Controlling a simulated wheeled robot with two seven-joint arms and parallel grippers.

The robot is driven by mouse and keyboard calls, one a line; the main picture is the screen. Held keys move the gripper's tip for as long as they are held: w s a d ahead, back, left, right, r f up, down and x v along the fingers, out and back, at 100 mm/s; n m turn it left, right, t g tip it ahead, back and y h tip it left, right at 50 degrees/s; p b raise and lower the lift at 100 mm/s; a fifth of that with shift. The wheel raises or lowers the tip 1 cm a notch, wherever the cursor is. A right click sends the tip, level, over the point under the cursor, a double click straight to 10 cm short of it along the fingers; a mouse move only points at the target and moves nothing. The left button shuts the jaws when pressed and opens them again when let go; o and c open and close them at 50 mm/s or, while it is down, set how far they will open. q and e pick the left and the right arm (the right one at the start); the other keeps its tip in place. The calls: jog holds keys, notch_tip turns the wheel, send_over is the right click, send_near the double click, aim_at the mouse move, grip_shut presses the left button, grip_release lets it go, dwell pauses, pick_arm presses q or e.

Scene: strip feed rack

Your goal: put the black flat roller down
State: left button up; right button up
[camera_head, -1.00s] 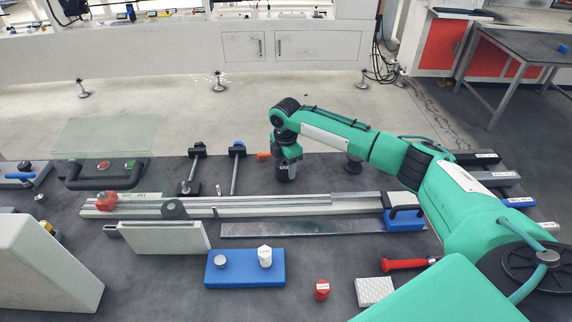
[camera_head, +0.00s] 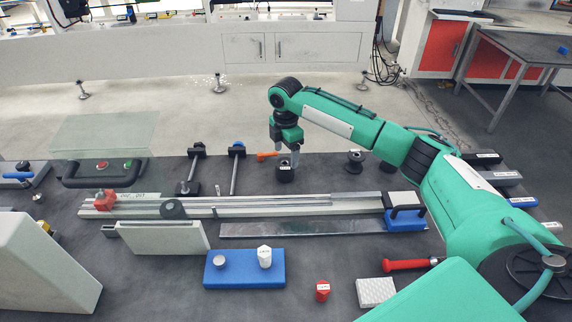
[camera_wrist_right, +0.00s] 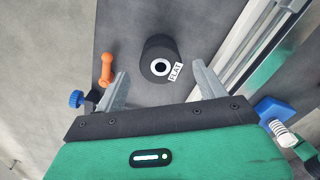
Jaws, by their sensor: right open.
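The black flat roller (camera_head: 285,172) stands on the dark table behind the long rail. In the right wrist view the roller (camera_wrist_right: 158,60) shows a white-ringed hole and a label reading FLAT. My right gripper (camera_head: 285,158) is just above the roller in the head view. In the right wrist view the gripper (camera_wrist_right: 160,85) is open, its fingers apart with the roller beyond and between them, not gripped. My left gripper is not in view.
A black spool-shaped roller (camera_head: 355,161) stands to the right. An orange-handled tool (camera_head: 266,156) lies just left of the gripper. The long rail (camera_head: 270,204) runs in front.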

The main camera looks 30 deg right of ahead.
notch_tip(320, 180, up, 6)
jog(key=shift+r+b, duration=0.2)
jog(key=shift+b, duration=0.15)
